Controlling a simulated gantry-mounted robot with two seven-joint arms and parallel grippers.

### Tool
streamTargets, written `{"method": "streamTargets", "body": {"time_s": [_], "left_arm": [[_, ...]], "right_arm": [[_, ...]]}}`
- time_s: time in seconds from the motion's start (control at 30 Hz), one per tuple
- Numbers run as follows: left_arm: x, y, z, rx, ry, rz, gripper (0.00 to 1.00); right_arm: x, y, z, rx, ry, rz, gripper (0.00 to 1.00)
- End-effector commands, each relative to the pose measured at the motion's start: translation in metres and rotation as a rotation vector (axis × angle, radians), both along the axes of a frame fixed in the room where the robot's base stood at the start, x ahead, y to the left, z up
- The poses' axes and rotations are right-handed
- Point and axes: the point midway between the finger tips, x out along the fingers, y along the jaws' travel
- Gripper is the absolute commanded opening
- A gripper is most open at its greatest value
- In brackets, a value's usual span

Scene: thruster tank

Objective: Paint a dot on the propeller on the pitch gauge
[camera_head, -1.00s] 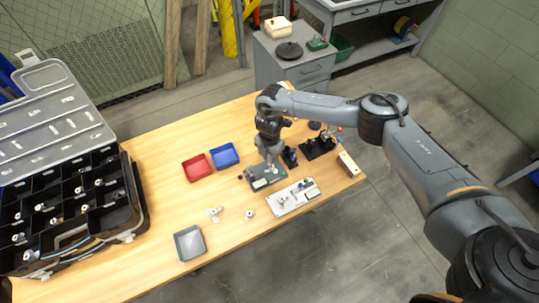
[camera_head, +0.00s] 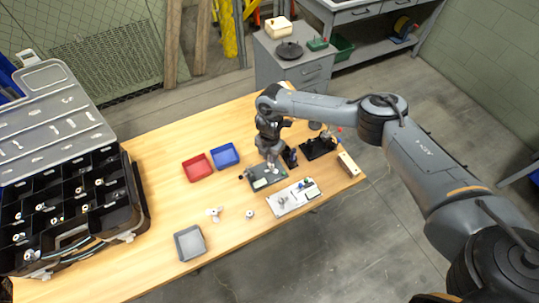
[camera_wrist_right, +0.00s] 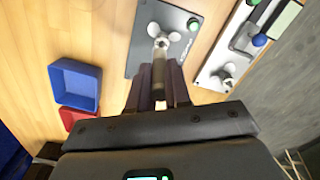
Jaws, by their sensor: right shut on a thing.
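The pitch gauge is a dark grey plate (camera_wrist_right: 143,62) with a green button, and it also shows on the table in the head view (camera_head: 259,184). A pale propeller (camera_wrist_right: 154,30) sits on it. My right gripper (camera_wrist_right: 159,92) is shut on a slim brownish pen-like tool (camera_wrist_right: 159,75). The tool points at the propeller, and its light tip overlaps the propeller in the picture. I cannot tell whether they touch. In the head view my right gripper (camera_head: 271,158) is above the gauge. My left gripper is not in view.
A light plate (camera_head: 285,205) with small fittings lies beside the gauge. Red (camera_head: 198,168) and blue (camera_head: 225,155) trays lie left of it. A grey tray (camera_head: 190,243) and a loose white propeller (camera_head: 214,212) are nearer. A large black compartment case (camera_head: 138,200) stands left.

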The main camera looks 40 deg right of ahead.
Motion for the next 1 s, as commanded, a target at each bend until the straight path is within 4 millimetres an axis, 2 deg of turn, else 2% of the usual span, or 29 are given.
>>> {"method": "streamTargets", "body": {"time_s": [0.17, 0.7, 1.0], "left_arm": [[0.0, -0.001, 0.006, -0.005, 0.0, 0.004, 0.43], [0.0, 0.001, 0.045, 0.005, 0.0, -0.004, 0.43], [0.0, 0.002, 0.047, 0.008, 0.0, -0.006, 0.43]], "right_arm": [[-0.001, -0.001, 0.005, -0.002, 0.003, -0.001, 0.0], [-0.001, 0.0, 0.047, 0.0, 0.001, -0.001, 0.0], [-0.001, 0.0, 0.049, 0.0, 0.001, 0.0, 0.0]]}}
